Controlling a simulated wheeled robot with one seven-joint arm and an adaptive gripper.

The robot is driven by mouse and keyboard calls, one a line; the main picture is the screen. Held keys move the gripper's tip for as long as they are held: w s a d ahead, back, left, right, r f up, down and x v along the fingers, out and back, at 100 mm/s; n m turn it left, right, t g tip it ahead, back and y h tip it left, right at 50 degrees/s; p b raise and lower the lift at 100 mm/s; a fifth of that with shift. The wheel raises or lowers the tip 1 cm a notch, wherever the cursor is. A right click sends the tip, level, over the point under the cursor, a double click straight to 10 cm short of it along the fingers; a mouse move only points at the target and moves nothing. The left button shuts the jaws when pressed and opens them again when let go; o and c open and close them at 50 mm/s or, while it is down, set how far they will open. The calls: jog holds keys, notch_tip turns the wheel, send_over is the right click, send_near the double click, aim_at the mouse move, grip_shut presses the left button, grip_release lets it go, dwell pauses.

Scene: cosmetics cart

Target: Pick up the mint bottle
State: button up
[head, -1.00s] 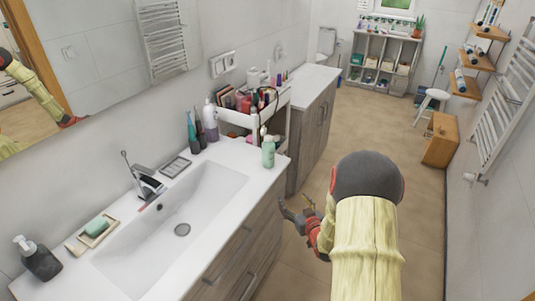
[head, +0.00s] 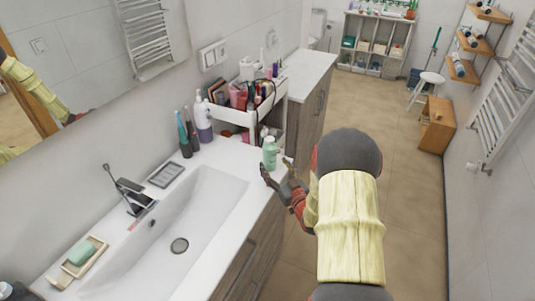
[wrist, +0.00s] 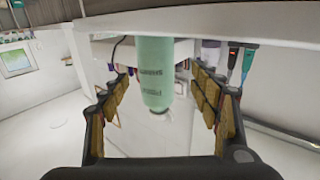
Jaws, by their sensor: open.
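The mint bottle (head: 269,154) stands upright on the right end of the white sink counter. My gripper (head: 277,178) is open just in front of it, at the counter's edge. In the wrist view, which is upside down, the mint bottle (wrist: 155,75) shows between the two spread fingers of my gripper (wrist: 161,76), with a gap on both sides. No finger visibly touches it. Dark lettering shows on the bottle.
A white cart (head: 238,113) with crowded cosmetics stands behind the bottle. The sink basin (head: 180,215) is to the left. Floor to the right is open.

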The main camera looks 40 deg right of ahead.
aim_at(273, 161)
jog(key=b+x, duration=0.1)
jog(key=x, duration=0.5)
jog(key=shift+d+f+b, duration=0.1)
jog(key=shift+d+b, duration=0.1)
jog(key=shift+b, duration=0.1)
jog(key=shift+s, duration=0.1)
jog(key=shift+c, duration=1.3)
jog(key=c, duration=1)
